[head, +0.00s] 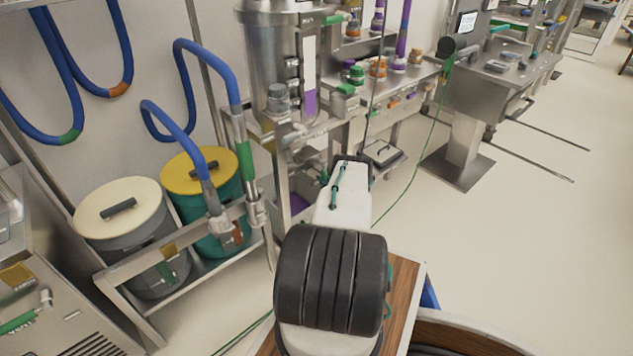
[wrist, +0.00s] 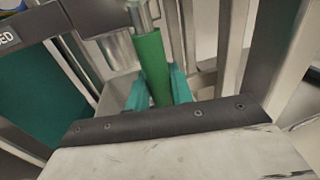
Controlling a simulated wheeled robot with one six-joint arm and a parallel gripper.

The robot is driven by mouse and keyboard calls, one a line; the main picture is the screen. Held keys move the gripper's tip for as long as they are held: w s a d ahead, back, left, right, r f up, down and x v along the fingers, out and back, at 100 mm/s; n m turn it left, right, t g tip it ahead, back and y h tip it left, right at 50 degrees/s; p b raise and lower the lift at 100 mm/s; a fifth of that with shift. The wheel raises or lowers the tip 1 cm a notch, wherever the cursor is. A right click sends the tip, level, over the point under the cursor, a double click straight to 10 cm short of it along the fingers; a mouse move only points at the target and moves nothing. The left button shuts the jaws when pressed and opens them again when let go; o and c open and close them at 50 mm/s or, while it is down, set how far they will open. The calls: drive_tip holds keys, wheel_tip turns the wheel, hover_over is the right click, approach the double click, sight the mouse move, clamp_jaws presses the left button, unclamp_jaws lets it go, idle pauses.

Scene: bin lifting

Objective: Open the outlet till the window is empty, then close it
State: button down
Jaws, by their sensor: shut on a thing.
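In the wrist view, my gripper (wrist: 157,90) has teal fingers on both sides of a green handle (wrist: 152,62), shut on it. The handle hangs upright from a metal rod. A dark plate with letters ending "ED" shows at the upper left. In the head view, a steel hopper (head: 266,62) stands behind my arm. Its tall narrow window (head: 310,72) is pale above, with purple at the bottom. The outlet under the hopper is mostly hidden, and so are the fingertips in this view. I cannot tell how far the outlet is open.
A cream-lidded drum (head: 120,212) and a yellow-lidded teal drum (head: 197,172) stand in a steel rack at left. Blue hoses (head: 124,45) hang above them. A bench (head: 400,82) with coloured fittings stands behind. A thin green cable crosses the floor. Open floor lies at right.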

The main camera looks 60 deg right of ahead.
drive_tip(key=shift+s+d, duration=0.1)
idle(0.3)
drive_tip(key=c, duration=1.3)
unclamp_jaws()
drive_tip(key=shift+o, duration=0.2)
drive_tip(key=v, duration=0.7)
drive_tip(key=shift+s+a, duration=0.3)
